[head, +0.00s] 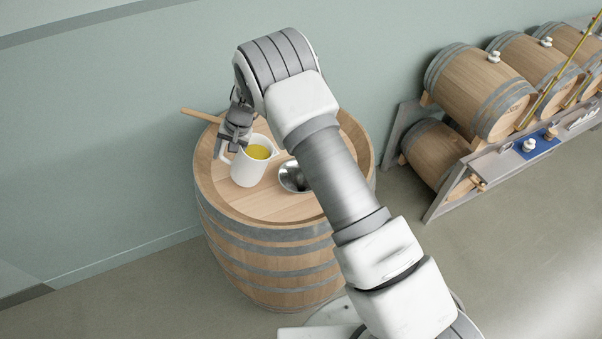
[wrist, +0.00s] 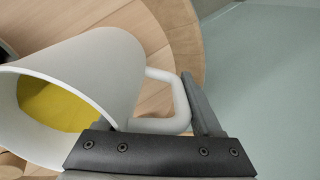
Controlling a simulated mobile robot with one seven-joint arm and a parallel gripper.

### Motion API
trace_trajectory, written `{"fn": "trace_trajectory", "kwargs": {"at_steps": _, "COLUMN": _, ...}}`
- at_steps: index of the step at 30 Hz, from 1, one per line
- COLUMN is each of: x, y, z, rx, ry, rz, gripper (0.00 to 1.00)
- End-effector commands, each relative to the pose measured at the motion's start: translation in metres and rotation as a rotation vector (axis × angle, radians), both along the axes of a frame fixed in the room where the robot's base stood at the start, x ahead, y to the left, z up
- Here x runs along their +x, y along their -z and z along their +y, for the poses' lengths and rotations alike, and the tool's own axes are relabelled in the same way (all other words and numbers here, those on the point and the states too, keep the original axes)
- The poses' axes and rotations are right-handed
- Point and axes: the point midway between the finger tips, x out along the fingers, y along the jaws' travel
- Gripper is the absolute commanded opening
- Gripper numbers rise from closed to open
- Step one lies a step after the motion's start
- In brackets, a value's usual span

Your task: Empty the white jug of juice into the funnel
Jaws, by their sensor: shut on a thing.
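The white jug (head: 246,170) is near the left of the barrel top, roughly upright, with yellow juice (head: 257,152) inside. My gripper (head: 232,143) is at the jug's left side, shut on its handle. In the wrist view the jug (wrist: 115,65) fills the left, its mouth open to the left with juice showing, and the handle (wrist: 163,124) meets my dark finger. The steel funnel (head: 290,178) is just right of the jug, partly hidden by my arm. I cannot tell whether the jug touches the barrel top.
The upright barrel (head: 265,258) has a flat wooden top with a raised rim. A wooden stick or handle (head: 200,115) juts past its back left edge. A wall is close behind. At the right, several barrels (head: 478,92) lie on a rack. The floor between is clear.

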Motion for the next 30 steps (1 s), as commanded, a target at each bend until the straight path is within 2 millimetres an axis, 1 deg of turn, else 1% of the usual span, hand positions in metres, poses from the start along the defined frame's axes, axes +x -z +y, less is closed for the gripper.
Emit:
{"fn": "trace_trajectory", "kwargs": {"at_steps": 1, "x": 0.001, "y": -0.006, "z": -0.003, "rx": 0.025, "ry": 0.005, "rz": -0.006, "gripper": 0.00}}
{"fn": "trace_trajectory", "kwargs": {"at_steps": 5, "x": 0.001, "y": -0.007, "z": -0.005, "rx": 0.058, "ry": 0.001, "rz": -0.012, "gripper": 0.00}}
{"fn": "trace_trajectory", "kwargs": {"at_steps": 12, "x": 0.000, "y": -0.015, "z": -0.010, "rx": 0.116, "ry": 0.004, "rz": -0.022, "gripper": 0.00}}
{"fn": "trace_trajectory", "kwargs": {"at_steps": 16, "x": -0.001, "y": -0.014, "z": -0.014, "rx": 0.148, "ry": 0.003, "rz": -0.024, "gripper": 0.00}}
{"fn": "trace_trajectory", "kwargs": {"at_steps": 30, "x": -0.003, "y": -0.022, "z": -0.024, "rx": 0.253, "ry": 0.001, "rz": -0.042, "gripper": 0.00}}
